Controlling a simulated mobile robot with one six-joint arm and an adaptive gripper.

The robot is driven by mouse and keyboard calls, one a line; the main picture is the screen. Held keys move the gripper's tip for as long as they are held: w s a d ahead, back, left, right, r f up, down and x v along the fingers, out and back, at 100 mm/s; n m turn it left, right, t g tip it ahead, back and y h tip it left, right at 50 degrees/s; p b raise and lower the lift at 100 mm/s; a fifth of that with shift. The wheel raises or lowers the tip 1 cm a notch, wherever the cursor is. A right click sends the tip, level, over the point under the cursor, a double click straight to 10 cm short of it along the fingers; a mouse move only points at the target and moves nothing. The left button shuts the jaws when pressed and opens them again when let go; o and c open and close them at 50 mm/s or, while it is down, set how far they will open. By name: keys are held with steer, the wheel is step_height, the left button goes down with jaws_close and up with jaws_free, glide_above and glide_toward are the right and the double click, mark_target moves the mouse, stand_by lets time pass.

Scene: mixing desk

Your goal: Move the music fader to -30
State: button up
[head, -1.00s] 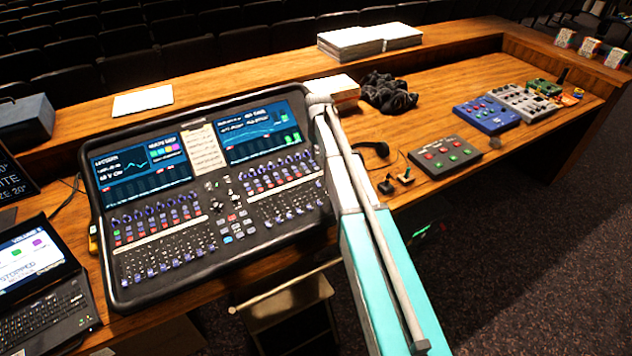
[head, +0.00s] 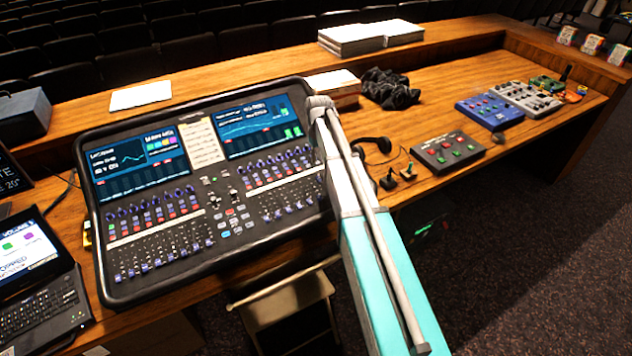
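The mixing console (head: 150,293) lies on the wooden desk, with two lit screens along its top. It has a left bank of faders (head: 160,249) and a right bank (head: 290,203). The labels are too small to read, so I cannot tell which fader is the music one or where it is set. My teal and white arm (head: 375,270) rises from the bottom of the picture to the console's right edge. It covers part of that edge. My gripper cannot be made out in the head view.
A laptop (head: 45,305) stands left of the console. Headphones (head: 372,143), a button box (head: 447,151), and a blue unit (head: 489,112) lie to the right. A folding chair (head: 285,303) stands below the console's front edge. Paper stacks (head: 370,37) lie on the rear ledge.

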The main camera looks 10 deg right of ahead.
mark_target(318, 178)
steer(key=shift+f+b, duration=4.4)
steer(key=shift+f, duration=0.35)
jaws_close()
